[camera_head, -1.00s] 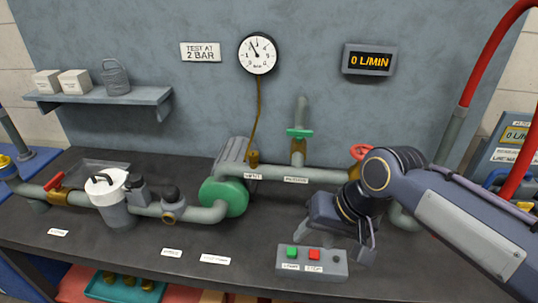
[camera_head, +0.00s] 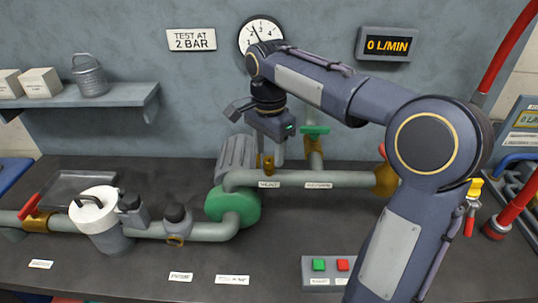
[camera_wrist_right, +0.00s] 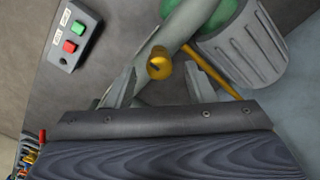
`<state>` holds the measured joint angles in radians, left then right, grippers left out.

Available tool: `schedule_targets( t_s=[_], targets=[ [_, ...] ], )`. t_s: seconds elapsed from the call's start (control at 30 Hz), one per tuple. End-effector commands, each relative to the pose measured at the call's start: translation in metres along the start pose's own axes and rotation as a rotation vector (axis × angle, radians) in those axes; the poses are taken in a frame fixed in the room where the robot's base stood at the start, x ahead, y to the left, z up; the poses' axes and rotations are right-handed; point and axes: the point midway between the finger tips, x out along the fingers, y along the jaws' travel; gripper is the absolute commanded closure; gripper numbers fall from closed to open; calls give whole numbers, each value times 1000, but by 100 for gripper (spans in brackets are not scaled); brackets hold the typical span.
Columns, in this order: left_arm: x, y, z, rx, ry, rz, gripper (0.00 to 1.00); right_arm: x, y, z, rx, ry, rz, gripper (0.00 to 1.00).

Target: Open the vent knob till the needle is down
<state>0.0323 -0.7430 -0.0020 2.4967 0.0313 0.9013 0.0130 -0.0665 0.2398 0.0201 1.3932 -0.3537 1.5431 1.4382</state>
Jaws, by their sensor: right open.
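The vent knob (camera_head: 268,165) is a small brass knob on the grey pipe above the VENT label (camera_head: 268,184). In the right wrist view the round brass knob (camera_wrist_right: 159,64) shows between the fingertips. My right gripper (camera_head: 270,156) is open, pointing down just above the knob. The right wrist view shows its two fingers (camera_wrist_right: 157,76) apart, with nothing held; contact with the knob cannot be told. The round pressure gauge (camera_head: 254,32) is partly covered by my right arm. Its needle points up and left, near 2. My left gripper is not in view.
A green-fronted pump (camera_head: 232,205) stands close left of the knob. A green-handled valve (camera_head: 314,131) rises to the right. The button box (camera_head: 318,284) is at the front, partly hidden by my arm. The flow display (camera_head: 387,45) reads 0 L/MIN.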

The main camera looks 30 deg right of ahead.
Motion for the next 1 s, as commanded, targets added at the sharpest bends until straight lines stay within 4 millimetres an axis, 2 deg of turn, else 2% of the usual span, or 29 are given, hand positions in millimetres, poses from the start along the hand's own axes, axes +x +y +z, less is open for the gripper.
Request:
schedule_targets(
  t_s=[0.13, 0.43, 0.77, 1.0],
  targets=[
    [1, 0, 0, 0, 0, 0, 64, 12, 0, 0, 0, 0, 0, 51],
    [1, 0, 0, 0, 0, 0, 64, 15, 0, 0, 0, 0, -1, 51],
    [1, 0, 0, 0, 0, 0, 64, 15, 0, 0, -1, 0, -1, 95],
    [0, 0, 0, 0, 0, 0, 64, 14, 0, 0, -17, 0, 0, 96]
  ],
)
